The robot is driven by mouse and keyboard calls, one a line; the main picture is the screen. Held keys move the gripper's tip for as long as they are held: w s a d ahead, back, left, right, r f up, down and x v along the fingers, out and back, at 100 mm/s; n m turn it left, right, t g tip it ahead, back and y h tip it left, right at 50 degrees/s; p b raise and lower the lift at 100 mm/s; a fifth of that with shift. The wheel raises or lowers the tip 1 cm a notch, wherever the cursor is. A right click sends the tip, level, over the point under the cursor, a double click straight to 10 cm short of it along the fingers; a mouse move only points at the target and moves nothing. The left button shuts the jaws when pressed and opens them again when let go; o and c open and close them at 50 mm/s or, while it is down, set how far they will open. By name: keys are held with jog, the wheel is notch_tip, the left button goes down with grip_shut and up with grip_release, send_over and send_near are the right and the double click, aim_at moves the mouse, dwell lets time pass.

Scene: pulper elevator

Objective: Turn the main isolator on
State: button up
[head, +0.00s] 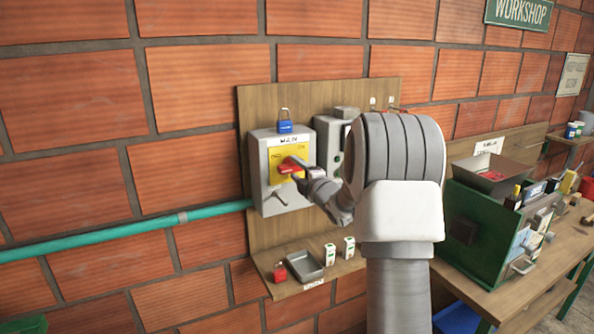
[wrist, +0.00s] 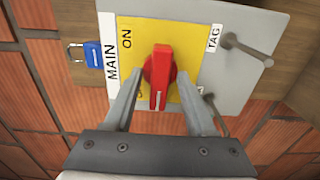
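The main isolator is a grey box (head: 264,160) on a wooden board, with a MAIN label and a yellow plate (wrist: 190,60). Its red handle (head: 290,166) lies about level in the head view. In the wrist view, the red handle (wrist: 160,75) has its white mark at the end nearest me, away from the ON label (wrist: 127,38). A label at the plate's lower left is mostly hidden by a finger. My gripper (wrist: 160,92) is open, one finger on each side of the handle, with gaps showing. It also shows in the head view (head: 302,170).
A shelf below holds a red padlock (head: 280,272) and a grey tray (head: 305,266). A workbench with a green machine (head: 480,235) stands right.

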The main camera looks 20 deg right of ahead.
grip_shut()
jog(key=shift+f+b, duration=0.1)
jog(key=shift+b, duration=0.3)
jog(key=m+b, duration=0.2)
jog(key=m, duration=0.1)
jog(key=shift+f+b, duration=0.1)
jog(key=shift+b, duration=0.25)
jog(key=m+b, duration=0.2)
jog(key=m, duration=0.8)
jog(key=shift+r, duration=0.2)
jog(key=m+p, duration=0.1)
jog(key=m, duration=0.3)
jog(key=shift+m, duration=0.4)
